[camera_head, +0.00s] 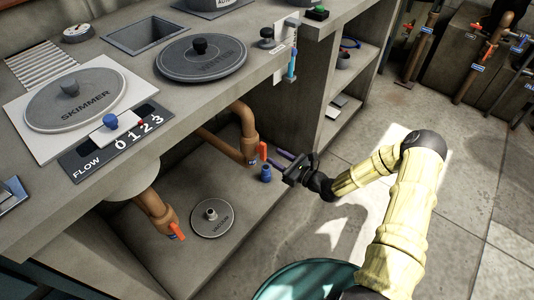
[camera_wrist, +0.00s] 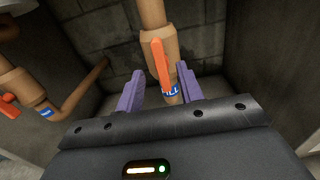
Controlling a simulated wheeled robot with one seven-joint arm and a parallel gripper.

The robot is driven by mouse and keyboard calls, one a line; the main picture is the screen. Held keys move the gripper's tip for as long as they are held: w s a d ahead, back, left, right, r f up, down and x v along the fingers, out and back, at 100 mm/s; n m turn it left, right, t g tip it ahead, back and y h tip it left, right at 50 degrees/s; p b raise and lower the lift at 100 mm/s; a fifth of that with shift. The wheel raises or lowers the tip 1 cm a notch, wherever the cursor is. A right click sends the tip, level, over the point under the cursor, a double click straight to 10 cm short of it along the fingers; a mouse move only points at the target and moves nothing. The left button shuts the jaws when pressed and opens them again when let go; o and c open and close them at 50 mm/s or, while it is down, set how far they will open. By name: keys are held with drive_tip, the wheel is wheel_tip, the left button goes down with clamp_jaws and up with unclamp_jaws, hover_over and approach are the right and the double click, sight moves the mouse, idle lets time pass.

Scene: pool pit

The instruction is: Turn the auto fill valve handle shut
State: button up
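The auto fill valve has an orange lever handle (camera_head: 263,150) on a copper-brown pipe under the counter. In the wrist view the handle (camera_wrist: 160,65) lies along the pipe, above a blue label whose visible letters read "ILL" (camera_wrist: 171,91). My gripper (camera_head: 274,157) has reached in from the right, close to the handle. In the wrist view my gripper (camera_wrist: 160,70) is open, with one purple finger on each side of the handle and pipe. I see no clear contact; the lower pipe is hidden by my gripper body.
Another orange-handled valve (camera_head: 177,231) sits on a pipe to the left, also visible in the wrist view (camera_wrist: 9,99). A round grey lid (camera_head: 212,218) lies on the lower slab. The counter edge (camera_head: 190,125) overhangs.

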sight(265, 150)
drive_tip(key=b+x, duration=0.1)
drive_tip(key=x, duration=0.4)
drive_tip(key=shift+a, duration=0.1)
clamp_jaws()
